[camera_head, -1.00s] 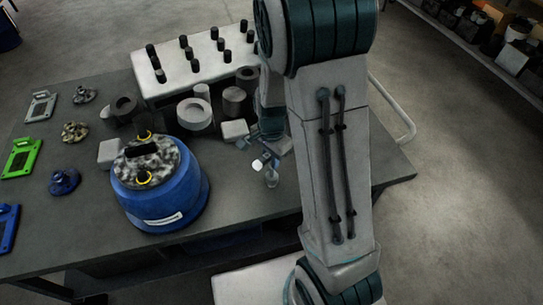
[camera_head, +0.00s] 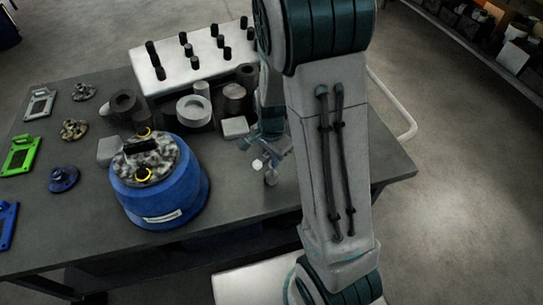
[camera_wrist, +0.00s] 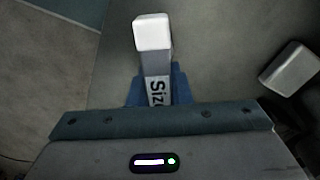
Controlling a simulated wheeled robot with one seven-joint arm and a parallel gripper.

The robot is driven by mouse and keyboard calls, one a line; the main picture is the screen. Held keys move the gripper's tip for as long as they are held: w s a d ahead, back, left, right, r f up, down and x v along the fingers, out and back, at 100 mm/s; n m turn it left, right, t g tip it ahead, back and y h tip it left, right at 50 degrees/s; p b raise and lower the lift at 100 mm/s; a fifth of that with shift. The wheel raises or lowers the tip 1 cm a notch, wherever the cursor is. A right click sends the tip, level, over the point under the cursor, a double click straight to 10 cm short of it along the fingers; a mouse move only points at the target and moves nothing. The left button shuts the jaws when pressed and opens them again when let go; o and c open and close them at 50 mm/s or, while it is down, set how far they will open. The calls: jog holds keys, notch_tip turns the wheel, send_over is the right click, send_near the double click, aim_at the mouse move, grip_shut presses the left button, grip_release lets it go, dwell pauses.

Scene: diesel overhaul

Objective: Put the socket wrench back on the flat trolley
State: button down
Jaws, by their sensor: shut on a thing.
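A slim grey bar with a white block-like end (camera_wrist: 152,34) and a printed "Size" label stands between the blue fingers of my gripper (camera_wrist: 156,92) in the wrist view. It seems to be the socket wrench, and my gripper is shut on it. In the head view my gripper (camera_head: 268,142) is low over the right part of the dark table, partly behind my arm. The wrench's small pale end (camera_head: 257,164) shows just below it. Whether the wrench touches the table is unclear. The dark flat top (camera_head: 375,180) with a tubular handle at its right seems to be the flat trolley.
A blue drum-like part (camera_head: 160,195) stands left of my gripper. A white tray with black pegs (camera_head: 170,80), grey cylinders (camera_head: 194,110) and a pale block (camera_head: 235,128) are close by; a similar pale block (camera_wrist: 290,68) shows in the wrist view. The top's right end looks clear.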

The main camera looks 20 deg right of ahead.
jog(key=shift+f+b, duration=0.45)
jog(key=shift+f, duration=0.25)
jog(key=c, duration=0.7)
grip_release()
jog(key=shift+r, duration=0.1)
notch_tip(320, 180, up, 9)
jog(key=p, duration=0.7)
jog(key=shift+p, duration=0.4)
